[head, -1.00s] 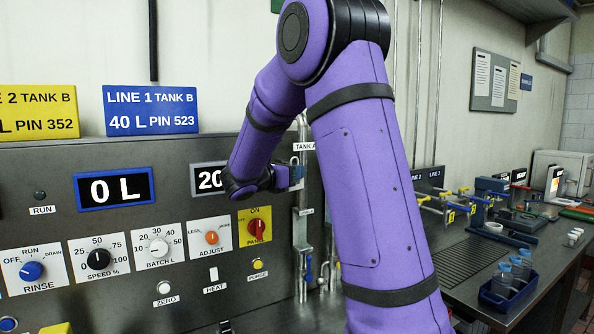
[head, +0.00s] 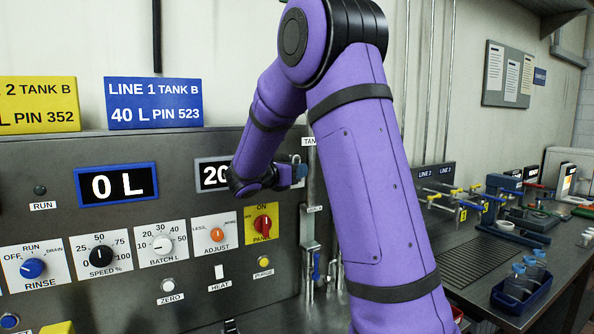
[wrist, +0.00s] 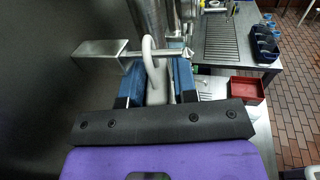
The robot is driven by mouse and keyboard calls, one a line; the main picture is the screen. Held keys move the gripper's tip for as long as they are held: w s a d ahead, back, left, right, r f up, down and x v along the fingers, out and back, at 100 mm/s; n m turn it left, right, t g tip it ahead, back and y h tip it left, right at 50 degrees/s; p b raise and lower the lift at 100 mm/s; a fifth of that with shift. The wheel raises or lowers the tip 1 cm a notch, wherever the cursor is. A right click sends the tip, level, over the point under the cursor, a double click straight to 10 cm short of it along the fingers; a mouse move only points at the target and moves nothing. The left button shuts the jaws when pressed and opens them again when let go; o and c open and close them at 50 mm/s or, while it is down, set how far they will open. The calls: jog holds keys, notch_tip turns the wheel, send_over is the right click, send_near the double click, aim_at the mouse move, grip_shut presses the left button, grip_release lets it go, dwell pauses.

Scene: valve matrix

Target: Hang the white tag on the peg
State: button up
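In the wrist view my gripper (wrist: 158,80) points away from the camera with its two blue-sided fingers on either side of the pale body of the white tag (wrist: 157,92). The fingers appear shut on it. The tag's white loop (wrist: 147,44) stands up ahead of the fingers. A metal peg (wrist: 172,53) runs crosswise from a grey bracket (wrist: 98,53) on the left to a pointed tip on the right. The loop overlaps the peg in this view; I cannot tell whether the peg passes through it.
A control panel (head: 110,235) with knobs stands on the left. Upright pipes (head: 310,230) are just right of my wrist. A workbench (head: 475,262) on the right carries a blue rack (head: 520,290). A red tray (wrist: 247,90) lies right of my gripper.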

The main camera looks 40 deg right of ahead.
jog(key=shift+o, duration=1)
jog(key=shift+s+d+r, duration=0.1)
jog(key=shift+s+r, duration=0.05)
jog(key=shift+r, duration=0.2)
jog(key=shift+a, duration=0.2)
jog(key=a, duration=1.1)
jog(key=s+a+f+m+y, duration=0.15)
jog(key=s+m+y, duration=0.25)
jog(key=s, duration=0.4)
jog(key=s+a+m+y, duration=0.2)
jog(key=s+m+y, duration=0.25)
jog(key=s, duration=0.45)
jog(key=s+a+f+m+t+y, duration=0.2)
jog(key=s+a+m+t+y, duration=0.3)
jog(key=s+a+m+y, duration=0.4)
jog(key=s+a, duration=0.3)
jog(key=a, duration=0.1)
jog(key=shift+a+f+m, duration=0.15)
jog(key=shift+f+m, duration=0.05)
jog(key=shift+m, duration=0.15)
